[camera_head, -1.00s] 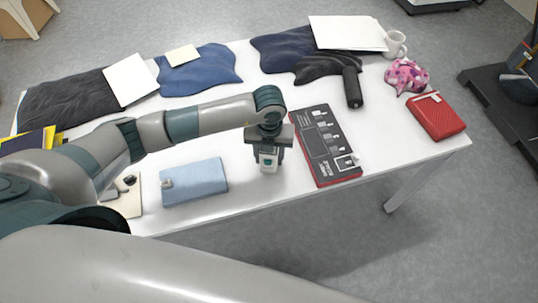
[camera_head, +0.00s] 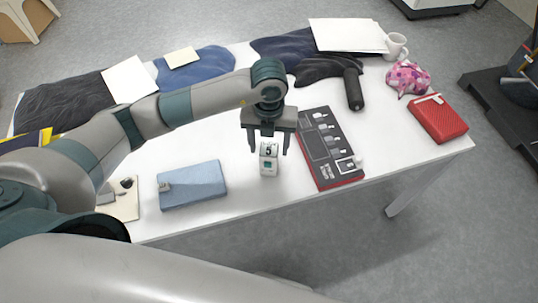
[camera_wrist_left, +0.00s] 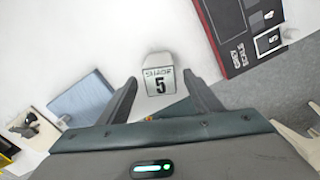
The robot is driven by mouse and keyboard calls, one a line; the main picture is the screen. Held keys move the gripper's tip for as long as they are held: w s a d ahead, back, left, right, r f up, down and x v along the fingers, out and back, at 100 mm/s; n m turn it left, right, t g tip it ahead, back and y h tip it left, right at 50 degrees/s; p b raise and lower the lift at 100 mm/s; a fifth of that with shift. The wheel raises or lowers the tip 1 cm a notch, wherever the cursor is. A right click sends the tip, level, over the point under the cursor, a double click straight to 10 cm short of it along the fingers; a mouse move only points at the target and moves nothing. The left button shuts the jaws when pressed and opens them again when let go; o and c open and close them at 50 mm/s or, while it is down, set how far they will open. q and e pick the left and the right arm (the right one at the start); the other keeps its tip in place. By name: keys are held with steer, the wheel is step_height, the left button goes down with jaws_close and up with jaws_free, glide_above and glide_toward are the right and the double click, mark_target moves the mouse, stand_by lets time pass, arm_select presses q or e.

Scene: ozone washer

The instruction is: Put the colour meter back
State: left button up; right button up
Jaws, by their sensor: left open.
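My left gripper (camera_head: 268,149) is open above the meter. Its fingers are on either side of the meter's top, with gaps showing in the left wrist view (camera_wrist_left: 161,88). My right gripper is out of view.
The light-blue cloth (camera_head: 192,185) lies left of the meter. A cream board (camera_head: 124,206) with dark items is farther left, partly behind my arm.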

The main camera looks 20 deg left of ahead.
arm_select(q)
steer(key=shift+r+b, duration=0.55)
steer(key=shift+r, duration=1.95)
steer(key=shift+s, duration=0.15)
